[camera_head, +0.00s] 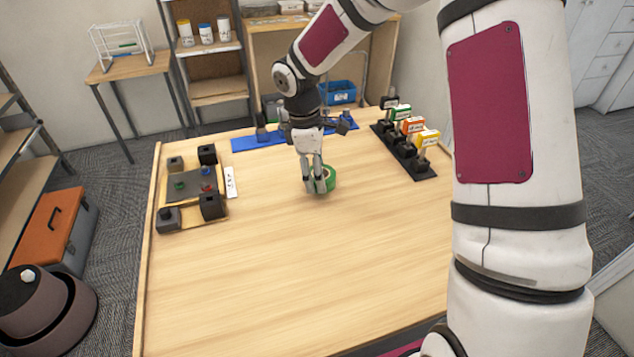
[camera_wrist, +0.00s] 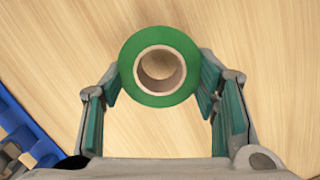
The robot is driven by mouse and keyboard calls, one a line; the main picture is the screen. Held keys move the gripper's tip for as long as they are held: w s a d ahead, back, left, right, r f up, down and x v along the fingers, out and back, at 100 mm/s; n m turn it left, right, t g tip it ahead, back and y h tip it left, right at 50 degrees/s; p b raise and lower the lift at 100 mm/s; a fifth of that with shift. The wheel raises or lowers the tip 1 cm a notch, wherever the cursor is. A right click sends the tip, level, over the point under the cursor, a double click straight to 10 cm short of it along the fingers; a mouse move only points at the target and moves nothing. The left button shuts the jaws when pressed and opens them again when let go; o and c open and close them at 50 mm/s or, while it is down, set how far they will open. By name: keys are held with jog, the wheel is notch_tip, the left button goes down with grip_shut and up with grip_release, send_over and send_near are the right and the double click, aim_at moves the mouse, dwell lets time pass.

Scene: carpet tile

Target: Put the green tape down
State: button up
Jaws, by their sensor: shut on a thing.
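The green tape (camera_head: 329,178) is a roll with a pale cardboard core. In the head view it is at my gripper (camera_head: 318,186), over the upper middle of the wooden table (camera_head: 290,265). In the wrist view the green tape (camera_wrist: 160,46) sits between the fingertips of my gripper (camera_wrist: 160,85), its round face toward the camera. The fingers are shut on its outer sides. Wood shows through the core. I cannot tell whether the roll touches the table or is held just above it.
A tray with black blocks (camera_head: 190,190) stands at the left. A blue strip (camera_head: 258,141) lies along the back edge. A black rack with coloured boxes (camera_head: 404,150) stands at the back right. The table's middle and front are clear.

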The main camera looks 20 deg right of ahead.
notch_tip(320, 180, down, 3)
jog(key=shift+f, duration=0.2)
jog(key=shift+c, duration=0.6)
jog(key=o, duration=1.3)
jog(key=shift+f, duration=0.1)
